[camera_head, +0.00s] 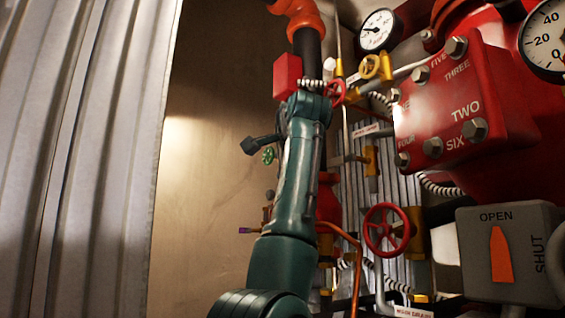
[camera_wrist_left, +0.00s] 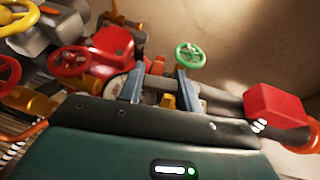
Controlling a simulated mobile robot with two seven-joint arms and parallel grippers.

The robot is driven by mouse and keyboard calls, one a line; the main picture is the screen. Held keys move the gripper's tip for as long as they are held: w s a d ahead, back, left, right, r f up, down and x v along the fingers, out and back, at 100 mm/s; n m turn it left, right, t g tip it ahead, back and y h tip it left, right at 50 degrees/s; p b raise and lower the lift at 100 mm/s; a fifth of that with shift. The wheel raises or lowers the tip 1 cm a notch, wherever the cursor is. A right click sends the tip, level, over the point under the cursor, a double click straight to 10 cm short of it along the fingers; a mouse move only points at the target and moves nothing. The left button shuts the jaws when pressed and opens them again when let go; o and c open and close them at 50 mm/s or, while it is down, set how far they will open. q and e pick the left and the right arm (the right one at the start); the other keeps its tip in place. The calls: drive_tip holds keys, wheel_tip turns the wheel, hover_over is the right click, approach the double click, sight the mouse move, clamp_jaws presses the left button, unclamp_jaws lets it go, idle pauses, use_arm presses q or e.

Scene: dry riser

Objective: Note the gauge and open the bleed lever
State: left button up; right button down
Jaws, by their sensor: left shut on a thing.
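My left arm rises through the middle of the head view, and its wrist and hand hide its gripper there. In the left wrist view my left gripper (camera_wrist_left: 160,88) has its blue fingers on either side of a small orange part, with a dark pipe close by. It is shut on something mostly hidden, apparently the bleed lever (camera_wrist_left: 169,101). A round white gauge (camera_head: 380,31) is at the top of the head view; its needle points left, its numbers too small to read. A larger gauge (camera_head: 544,42) is cut off at the right edge, showing 0, 20 and 40. My right gripper is not in view.
A red numbered plate (camera_head: 462,105) with bolts and a grey OPEN/SHUT box (camera_head: 512,255) with an orange pointer crowd the right. A red handwheel (camera_head: 387,230), a green handwheel (camera_wrist_left: 190,55) and a red box (camera_wrist_left: 275,107) are nearby. Corrugated metal (camera_head: 75,150) walls the left.

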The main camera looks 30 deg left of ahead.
use_arm(q)
drive_tip(key=shift+a+f+b, duration=0.15)
drive_tip(key=shift+f+b, duration=0.2)
drive_tip(key=shift+b, duration=0.35)
drive_tip(key=shift+w+a+t+y+b, duration=0.1)
drive_tip(key=shift+a+t+y+b, duration=0.05)
drive_tip(key=shift+t+y+b, duration=0.3)
drive_tip(key=shift+r+m, duration=0.15)
drive_tip(key=shift+m, duration=0.15)
drive_tip(key=shift+r, duration=0.1)
drive_tip(key=o, duration=0.8)
drive_tip(key=shift+o, duration=0.8)
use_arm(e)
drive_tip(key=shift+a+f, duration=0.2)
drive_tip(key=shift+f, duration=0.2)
